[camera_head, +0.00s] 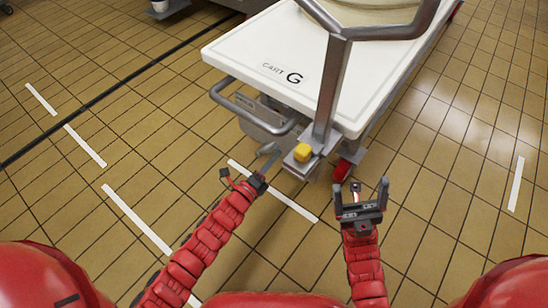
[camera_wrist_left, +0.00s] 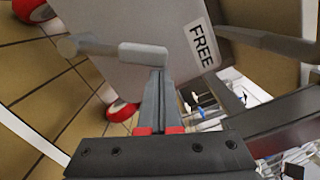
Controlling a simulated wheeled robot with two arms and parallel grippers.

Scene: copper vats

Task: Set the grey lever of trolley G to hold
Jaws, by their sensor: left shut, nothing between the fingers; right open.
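Trolley G (camera_head: 245,62) has a white top marked "CART G" and a grey metal frame. A grey box (camera_head: 262,118) sits under its near end. In the left wrist view the grey lever (camera_wrist_left: 143,55) sticks out across a grey plate (camera_wrist_left: 120,75) that bears a "FREE" label (camera_wrist_left: 201,45). My left gripper (camera_head: 270,160) is shut and empty beside the trolley's near end. Its closed fingers (camera_wrist_left: 160,82) are right at the lever's grip; I cannot tell if they touch. My right gripper (camera_head: 365,192) is open and empty over the floor. No "hold" label is visible.
A red wheel (camera_head: 342,170) stands beneath. A grey handle loop (camera_head: 240,102) juts from the near end. Tiled floor (camera_head: 450,200) with white dashes is clear on both sides.

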